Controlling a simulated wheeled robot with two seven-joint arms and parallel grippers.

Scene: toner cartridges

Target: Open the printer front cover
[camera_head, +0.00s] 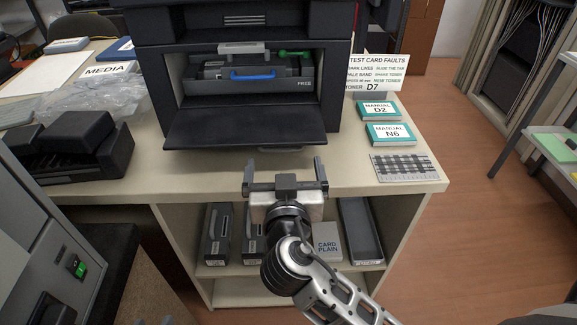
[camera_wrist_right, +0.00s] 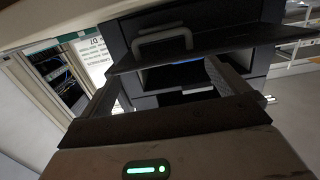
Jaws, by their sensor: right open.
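The printer (camera_head: 245,30) stands on the desk with its front cover (camera_head: 245,128) folded down, lying roughly level in front of the open bay. A grey handle (camera_head: 282,149) shows at the cover's front edge; in the right wrist view the loop handle (camera_wrist_right: 163,40) is on the cover (camera_wrist_right: 200,48). My right gripper (camera_head: 286,178) is open and empty, just in front of and apart from the cover; its spread fingers show in the wrist view (camera_wrist_right: 163,90). Two small dark tips, probably my left gripper (camera_head: 153,321), barely show at the bottom edge; their state is unclear.
Inside the bay is a unit with a blue handle (camera_head: 252,75) and a green lever (camera_head: 293,54). Two manuals (camera_head: 390,134) and a printed sheet (camera_head: 404,167) lie on the right. A black tray device (camera_head: 75,148) stands left. Cartridges (camera_head: 217,233) sit on the shelf below.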

